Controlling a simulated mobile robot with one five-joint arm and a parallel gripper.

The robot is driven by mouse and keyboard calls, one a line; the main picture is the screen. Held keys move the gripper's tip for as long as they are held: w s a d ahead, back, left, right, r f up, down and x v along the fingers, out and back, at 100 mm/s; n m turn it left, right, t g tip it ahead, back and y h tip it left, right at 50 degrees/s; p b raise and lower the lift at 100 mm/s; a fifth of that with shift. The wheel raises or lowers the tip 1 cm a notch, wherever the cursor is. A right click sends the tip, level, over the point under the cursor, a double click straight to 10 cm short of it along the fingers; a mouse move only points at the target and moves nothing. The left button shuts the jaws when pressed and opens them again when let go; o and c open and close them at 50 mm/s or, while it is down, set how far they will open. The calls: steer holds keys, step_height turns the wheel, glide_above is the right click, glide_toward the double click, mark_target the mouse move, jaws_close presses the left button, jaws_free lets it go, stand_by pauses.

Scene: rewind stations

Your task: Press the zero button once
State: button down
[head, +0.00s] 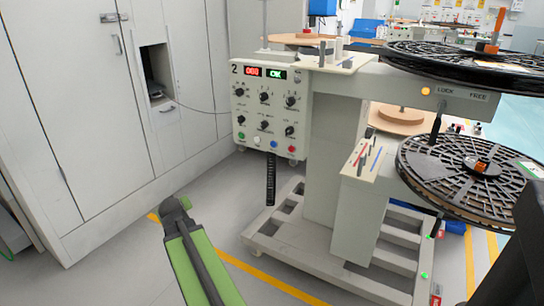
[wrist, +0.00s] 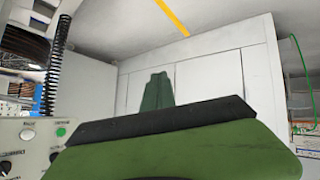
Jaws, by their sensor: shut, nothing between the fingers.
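A pale control panel (head: 266,105) marked 2 stands on the machine in the head view. A row along its bottom edge holds a green button (head: 241,135), a white button (head: 257,140), a blue button (head: 273,144) and a red button (head: 291,149). In the wrist view the white button (wrist: 27,134) and the green button (wrist: 61,132) show at the lower left; their labels are too small to read surely. My gripper (wrist: 157,92) is shut and empty, apart from the panel and pointing toward white cabinet fronts. In the head view my green arm's dark end (head: 175,210) is below and left of the panel.
A black coiled cord (head: 270,180) hangs below the panel. Tall white cabinets (head: 80,110) line the left. Black reels (head: 475,170) stand at right, above a pale slatted base (head: 310,250). The floor between cabinets and base is clear.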

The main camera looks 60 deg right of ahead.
mark_target(273, 144)
steer(key=s+d+r+m+t+h+b, duration=0.1)
steer(key=s+d+r+h+b, duration=0.15)
steer(key=d, duration=0.65)
steer(key=s+d+r+t+h+b, duration=0.2)
steer(key=s+d+h, duration=0.15)
steer(key=d, duration=0.45)
steer(key=s+d+r+t+h+b, duration=0.1)
steer(key=s+d+r+b, duration=0.1)
steer(key=s+d, duration=0.3)
steer(key=s+d+r+n+t+h+b, duration=0.1)
steer(key=s+d+r+t+h+b, duration=0.1)
steer(key=s+d+r, duration=0.3)
steer(key=shift+s+d+r+n+t, duration=0.25)
steer(key=shift+s+n+t, duration=0.05)
steer(key=shift+s, duration=0.9)
steer(key=d, duration=0.8)
steer(key=shift+d, duration=0.35)
steer(key=shift+d, duration=0.1)
steer(key=shift+d, duration=0.35)
